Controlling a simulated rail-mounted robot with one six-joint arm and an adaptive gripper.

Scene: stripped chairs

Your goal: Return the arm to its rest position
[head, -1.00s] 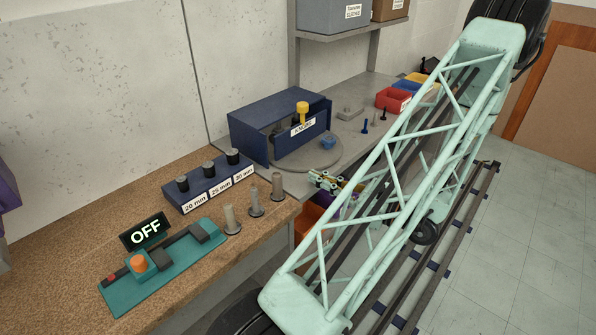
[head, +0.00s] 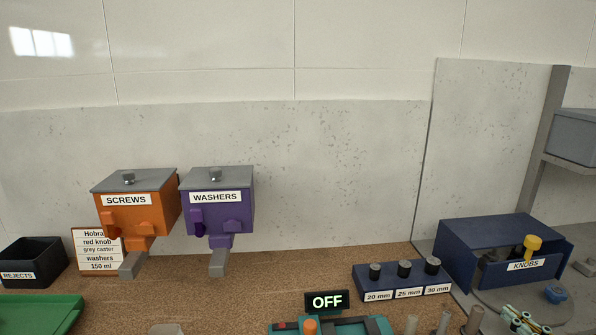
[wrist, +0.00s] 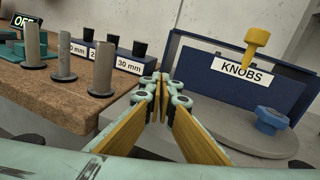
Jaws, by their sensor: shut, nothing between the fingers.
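My gripper (wrist: 160,78) is shut and empty, its yellow-padded fingers meeting at the tips in the wrist view. It also shows at the bottom right edge of the head view (head: 520,322), partly cut off. It is in front of the blue KNOBS box (head: 500,252), close to the round grey turntable (wrist: 205,130), and apart from the box. The rest of my arm is outside the head view.
A yellow knob (wrist: 256,45) and a blue knob (wrist: 268,121) are near the box. Grey posts (wrist: 103,68) stand left of my gripper. The blue size rack (head: 405,280), OFF sign (head: 327,301), SCREWS dispenser (head: 135,215), WASHERS dispenser (head: 217,212) and REJECTS bin (head: 35,262) line the bench.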

